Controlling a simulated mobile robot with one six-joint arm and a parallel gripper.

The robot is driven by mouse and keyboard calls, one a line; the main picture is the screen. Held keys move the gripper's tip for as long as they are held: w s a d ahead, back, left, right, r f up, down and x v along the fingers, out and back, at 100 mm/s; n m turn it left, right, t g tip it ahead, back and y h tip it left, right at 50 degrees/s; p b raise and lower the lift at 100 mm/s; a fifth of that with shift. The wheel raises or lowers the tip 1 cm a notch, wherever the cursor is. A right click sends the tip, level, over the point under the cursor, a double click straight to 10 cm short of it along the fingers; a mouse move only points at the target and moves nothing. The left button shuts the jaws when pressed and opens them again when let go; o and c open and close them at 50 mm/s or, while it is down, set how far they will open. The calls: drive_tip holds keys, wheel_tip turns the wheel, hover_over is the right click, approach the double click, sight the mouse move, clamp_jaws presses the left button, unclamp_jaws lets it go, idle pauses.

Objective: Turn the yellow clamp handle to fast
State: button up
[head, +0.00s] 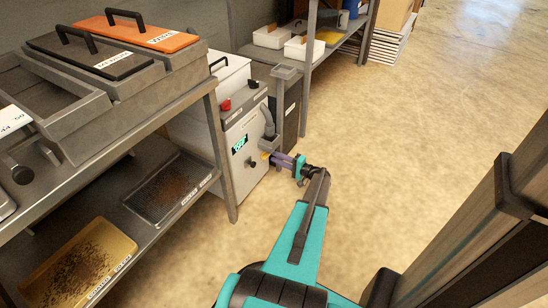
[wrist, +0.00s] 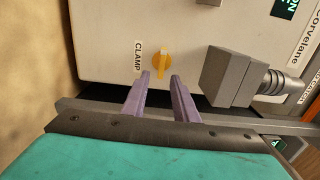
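The yellow clamp handle (wrist: 161,65) sits on the pale front panel of the machine (head: 245,150), beside a label reading CLAMP (wrist: 138,57). Its long side runs up and down in the wrist view. My gripper (wrist: 162,76) is open, with two purple fingers. The handle shows just beyond the fingertips, in line with the gap between them; I see no contact. In the head view my gripper (head: 271,158) reaches the lower right of the panel, where only a speck of yellow shows.
A grey block with a ribbed hose (wrist: 228,78) juts from the panel right of the fingers in the wrist view. A green display (head: 240,144), a black knob (head: 252,163) and a red switch (head: 225,105) are on the machine. A shelf (head: 228,190) stands left; open floor lies right.

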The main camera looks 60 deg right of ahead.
drive_tip(key=s+p, duration=0.2)
drive_tip(key=s, duration=0.9)
drive_tip(key=shift+s, duration=0.4)
drive_tip(key=shift+a, duration=0.1)
